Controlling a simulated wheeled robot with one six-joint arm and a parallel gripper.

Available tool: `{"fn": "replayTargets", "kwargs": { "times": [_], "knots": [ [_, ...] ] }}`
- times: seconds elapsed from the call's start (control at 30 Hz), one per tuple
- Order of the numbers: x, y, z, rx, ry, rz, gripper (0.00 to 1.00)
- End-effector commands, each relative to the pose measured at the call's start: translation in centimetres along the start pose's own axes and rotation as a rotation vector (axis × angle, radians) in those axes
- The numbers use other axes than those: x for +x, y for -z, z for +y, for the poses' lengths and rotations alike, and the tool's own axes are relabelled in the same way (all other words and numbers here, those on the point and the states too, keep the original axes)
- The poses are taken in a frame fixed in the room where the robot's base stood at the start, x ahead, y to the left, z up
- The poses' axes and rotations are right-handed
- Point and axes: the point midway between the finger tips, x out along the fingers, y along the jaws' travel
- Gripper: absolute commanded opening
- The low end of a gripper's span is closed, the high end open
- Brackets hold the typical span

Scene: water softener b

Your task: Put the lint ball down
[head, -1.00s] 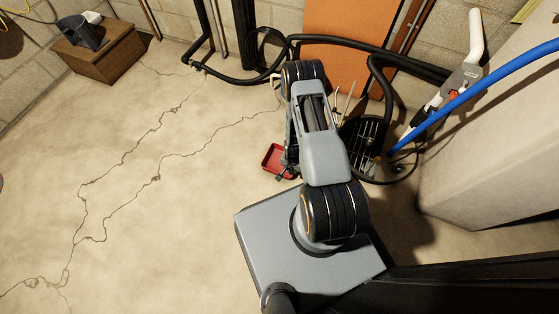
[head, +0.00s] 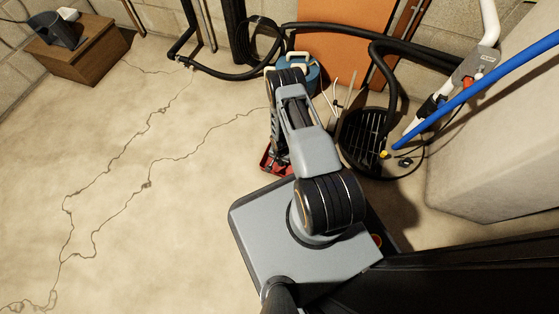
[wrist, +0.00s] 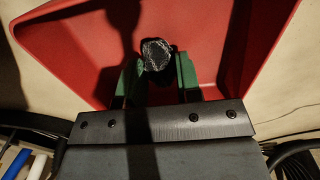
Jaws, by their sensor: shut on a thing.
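The lint ball (wrist: 157,55) is a small dark grey, fuzzy lump in the wrist view. My gripper (wrist: 158,72) has green fingers, one on each side of the lump, and is shut on it. Behind and around the lump is a red tray (wrist: 215,25) with raised sloping walls. The gap between the lump and the tray floor cannot be judged. In the head view the red tray (head: 268,165) shows only partly beside my arm, which hides my gripper and the lint ball.
A round black drain grate (head: 365,140) with black hoses lies right of my arm. A blue container (head: 312,76) stands behind it. A blue hose (head: 480,90) crosses at the right by a pale tank. A wooden box (head: 78,50) stands far left. The cracked floor on the left is clear.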

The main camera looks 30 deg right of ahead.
Motion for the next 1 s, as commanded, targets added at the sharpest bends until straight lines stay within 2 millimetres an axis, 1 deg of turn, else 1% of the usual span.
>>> {"fn": "replayTargets", "kwargs": {
  "times": [0.03, 0.1, 0.47, 0.5, 0.7, 0.77, 1.0],
  "knots": [
    [0.51, 0.12, 0.22, 0.006, 0.000, 0.000, 0.09],
    [0.67, 0.24, 0.38, 0.011, 0.000, 0.000, 0.09],
    [0.81, 0.28, 0.37, 0.012, 0.000, 0.001, 0.09],
    [0.87, 0.29, 0.36, 0.011, 0.001, 0.001, 0.33],
    [0.83, 0.29, 0.36, 0.011, 0.000, 0.001, 0.52],
    [0.84, 0.28, 0.36, 0.011, 0.000, 0.001, 0.57],
    [0.76, 0.28, 0.36, 0.011, 0.000, 0.001, 0.57]
  ]
}}
